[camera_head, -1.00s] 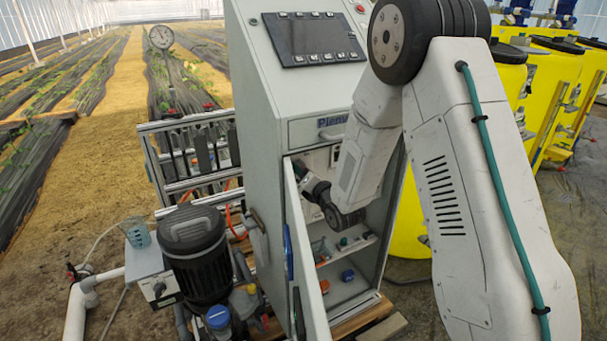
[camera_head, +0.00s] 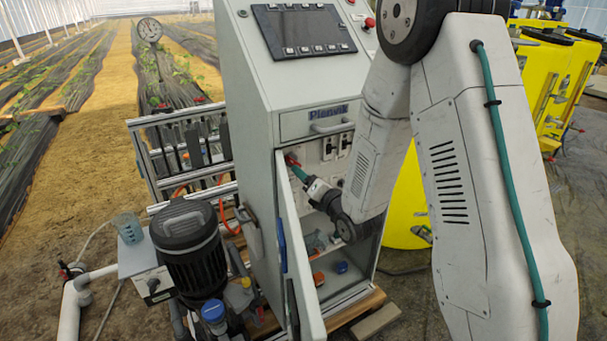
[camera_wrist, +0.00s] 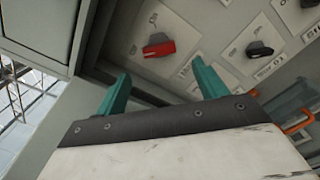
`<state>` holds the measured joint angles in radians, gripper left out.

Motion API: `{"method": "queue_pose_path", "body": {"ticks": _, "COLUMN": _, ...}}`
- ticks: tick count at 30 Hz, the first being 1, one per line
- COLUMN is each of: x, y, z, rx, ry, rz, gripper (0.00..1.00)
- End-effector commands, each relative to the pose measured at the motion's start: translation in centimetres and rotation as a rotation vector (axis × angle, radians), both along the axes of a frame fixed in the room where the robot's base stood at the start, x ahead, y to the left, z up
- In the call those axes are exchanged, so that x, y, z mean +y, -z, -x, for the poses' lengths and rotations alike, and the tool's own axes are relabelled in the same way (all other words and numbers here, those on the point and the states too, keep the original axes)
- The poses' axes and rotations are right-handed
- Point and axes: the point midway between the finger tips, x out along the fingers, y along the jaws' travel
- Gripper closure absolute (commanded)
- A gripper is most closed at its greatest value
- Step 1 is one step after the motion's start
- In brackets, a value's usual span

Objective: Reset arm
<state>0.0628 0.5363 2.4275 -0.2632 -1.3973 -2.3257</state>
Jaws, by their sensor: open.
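My gripper (camera_wrist: 163,86) has two teal fingers standing apart with nothing between them. In the wrist view a red rotary switch (camera_wrist: 158,48) on the panel lies just beyond the gap between the fingertips. A black rotary switch (camera_wrist: 260,48) is to its right. In the head view my gripper (camera_head: 297,171) reaches into the open grey cabinet (camera_head: 262,112), near its upper left inside corner. The red switch (camera_head: 291,160) shows just past the fingers. I cannot tell whether a finger touches it.
The cabinet door (camera_head: 300,255) stands open on the left, close to my gripper. A drawer with a handle (camera_head: 330,126) is above the opening. A black motor (camera_head: 190,245) and a measuring cup (camera_head: 128,228) stand left. Yellow tanks (camera_head: 410,210) are on the right.

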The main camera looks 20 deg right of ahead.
Motion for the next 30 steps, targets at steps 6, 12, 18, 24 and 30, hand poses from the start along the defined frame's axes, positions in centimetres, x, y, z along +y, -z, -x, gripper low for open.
{"method": "queue_pose_path", "body": {"ticks": 6, "x": 0.0, "y": 0.0, "z": 0.2, "rx": 0.000, "ry": 0.000, "rz": 0.000, "gripper": 0.29}}
{"method": "queue_pose_path", "body": {"ticks": 12, "x": 0.0, "y": 0.0, "z": 0.2, "rx": 0.000, "ry": 0.000, "rz": 0.000, "gripper": 0.29}}
{"method": "queue_pose_path", "body": {"ticks": 18, "x": -0.1, "y": 0.9, "z": 0.2, "rx": 0.062, "ry": 0.004, "rz": -0.091, "gripper": 0.29}}
{"method": "queue_pose_path", "body": {"ticks": 24, "x": -1.1, "y": 7.6, "z": 1.8, "rx": 0.458, "ry": 0.134, "rz": -0.399, "gripper": 0.29}}
{"method": "queue_pose_path", "body": {"ticks": 30, "x": -2.5, "y": 10.0, "z": 5.3, "rx": 0.786, "ry": 0.404, "rz": -0.711, "gripper": 0.29}}
